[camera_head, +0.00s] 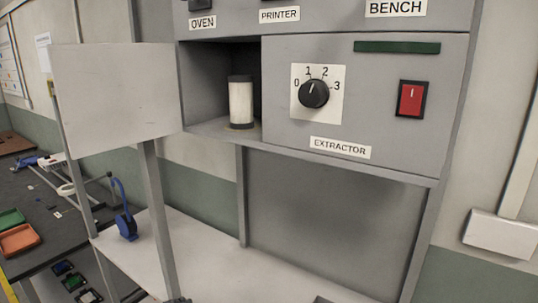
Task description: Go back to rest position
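Neither of my grippers can be made out in the head view. The extractor (385,125) is a grey cabinet section with a label, a black knob (314,93) marked 0 to 3, and a red switch (411,99). The knob's white mark points up, between 1 and 2. To its left is an open compartment (208,75) with its grey door (118,100) swung out to the left. A white cylinder with dark end caps (241,102) stands upright inside the compartment.
A light shelf (225,272) below the cabinet is mostly clear, with a blue object (126,226) at its left. Grey posts (158,215) stand at the shelf. A dark table (45,235) at left holds orange (19,239) and green (11,220) trays and small parts.

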